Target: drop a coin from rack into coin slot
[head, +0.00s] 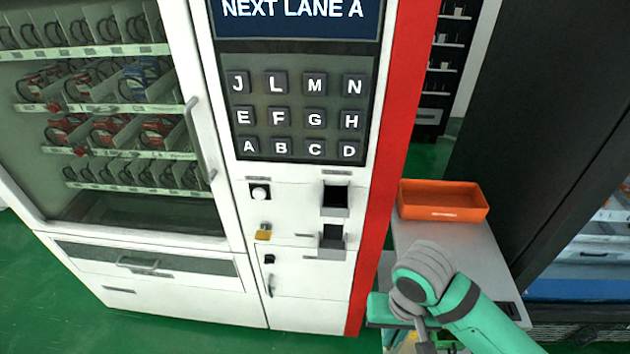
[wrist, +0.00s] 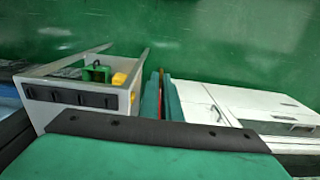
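The white vending machine (head: 300,290) fills the middle of the head view. Its lower panel has a small round fitting (head: 259,192) at left and two dark recessed fittings, an upper one (head: 336,197) and a lower one (head: 332,238), at right. I cannot tell which is the coin slot. My gripper (wrist: 162,98) shows in the wrist view as two teal fingers close together, with a thin reddish strip between them that I cannot identify. In the head view my arm largely hides it, beside the machine's red right edge. No coin and no coin rack can be made out.
An orange tray (head: 443,203) sits on a grey table (head: 412,240) right of the machine. In the wrist view, a grey cart (wrist: 60,120) holds a green item (wrist: 95,73) and a yellow item (wrist: 119,79). Green floor (head: 60,300) lies open before the machine. A dark cabinet (head: 540,130) stands at right.

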